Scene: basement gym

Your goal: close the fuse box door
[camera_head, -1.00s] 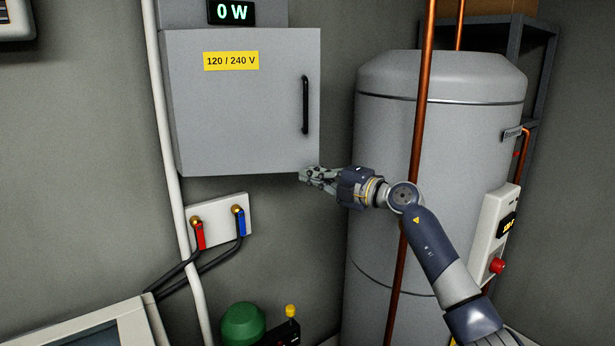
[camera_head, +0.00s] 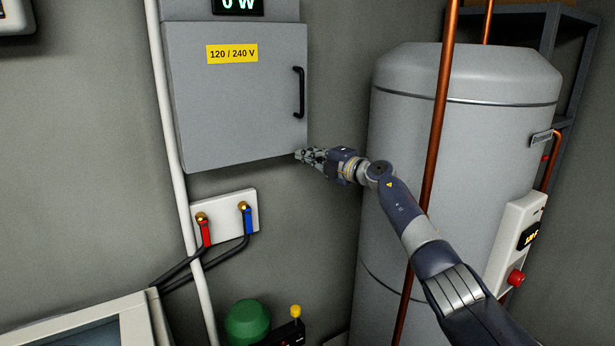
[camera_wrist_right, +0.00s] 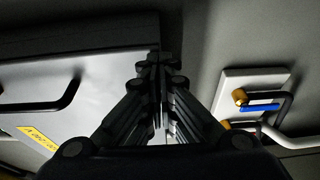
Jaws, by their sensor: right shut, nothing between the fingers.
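The grey fuse box door (camera_head: 235,115) carries a yellow 120 / 240 V label and a black bar handle (camera_head: 299,92) near its right edge. The door looks nearly flush with the fuse box; I cannot tell if it is fully shut. My right gripper (camera_head: 299,156) is shut and empty at the door's lower right corner; contact cannot be told. In the right wrist view my right gripper (camera_wrist_right: 160,62) is at the edge of the door (camera_wrist_right: 105,85), with the handle (camera_wrist_right: 62,98) to its left. My left gripper is not in view.
A grey tank (camera_head: 450,140) and a copper pipe (camera_head: 440,120) stand right of the box, behind my right arm. A white plate with red and blue valves (camera_head: 226,212) is below. A white pipe (camera_head: 170,130) runs along the left.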

